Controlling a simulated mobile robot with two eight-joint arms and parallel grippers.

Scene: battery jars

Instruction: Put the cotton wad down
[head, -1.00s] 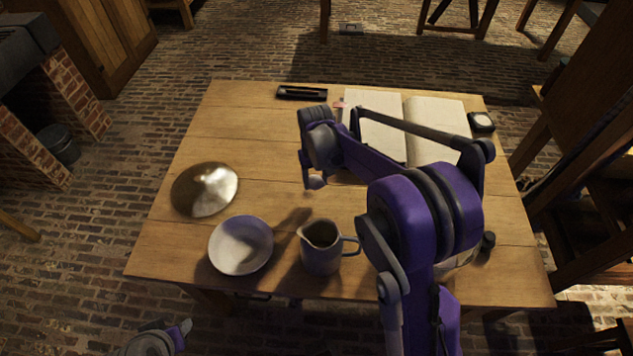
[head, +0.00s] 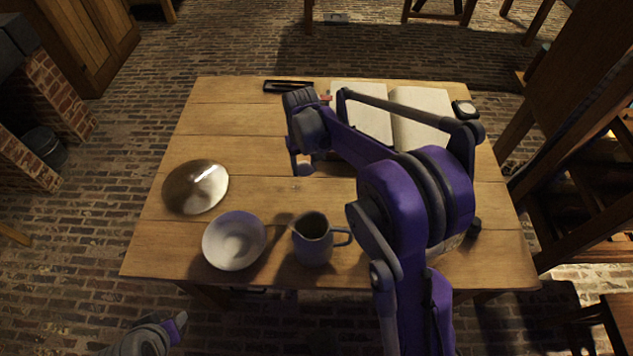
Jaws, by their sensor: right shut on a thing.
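My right gripper (head: 303,166) hangs over the middle of the wooden table (head: 250,140), pointing down, in front of the open book. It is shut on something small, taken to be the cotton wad. The wad itself does not show clearly, as the fingers and wrist hide it. I cannot tell whether it touches the table top. My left gripper (head: 177,325) is low at the bottom left, off the table's front edge and partly seen. I cannot tell whether its jaws are open.
A metal dish (head: 196,187), a white bowl (head: 233,241) and a grey jug (head: 313,240) stand at the left and front. An open book (head: 415,115) and a black case (head: 288,86) lie at the back. Bare wood lies left of my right gripper.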

